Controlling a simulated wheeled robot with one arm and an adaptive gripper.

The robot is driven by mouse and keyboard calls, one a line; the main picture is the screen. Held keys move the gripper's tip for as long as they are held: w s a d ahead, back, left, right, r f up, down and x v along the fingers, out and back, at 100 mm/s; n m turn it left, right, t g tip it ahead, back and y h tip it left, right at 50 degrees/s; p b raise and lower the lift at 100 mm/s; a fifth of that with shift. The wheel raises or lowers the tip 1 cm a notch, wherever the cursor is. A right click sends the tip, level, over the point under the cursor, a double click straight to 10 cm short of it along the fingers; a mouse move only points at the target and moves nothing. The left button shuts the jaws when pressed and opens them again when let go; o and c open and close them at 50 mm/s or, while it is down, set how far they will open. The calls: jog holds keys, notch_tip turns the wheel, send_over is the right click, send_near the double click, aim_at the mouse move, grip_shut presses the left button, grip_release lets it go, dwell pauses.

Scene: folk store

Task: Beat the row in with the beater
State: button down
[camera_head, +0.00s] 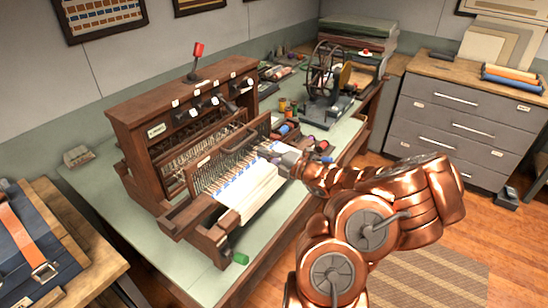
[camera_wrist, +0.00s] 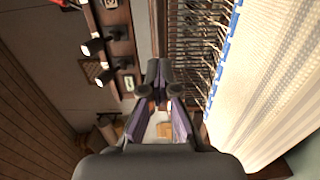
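The wooden table loom (camera_head: 150,128) stands on the green-topped table. My gripper (camera_head: 280,158) is at the right side of the loom, near the beater's right end. In the wrist view its fingers (camera_wrist: 161,80) converge in line with a brown wooden bar (camera_wrist: 157,25). I cannot tell whether they touch or hold it.
A spinning wheel device (camera_head: 325,75) and several thread spools (camera_head: 285,128) stand behind the loom on the table. A grey drawer cabinet (camera_head: 460,115) is at right. Floor is open at right, partly under a striped rug (camera_head: 430,280).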

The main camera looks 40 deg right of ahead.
jog(key=shift+v, duration=1.8)
jog(key=c, duration=1.9)
grip_release()
jog(key=shift+w, duration=0.1)
jog(key=o, duration=1.2)
jog(key=shift+v, duration=4)
jog(key=shift+r, duration=0.1)
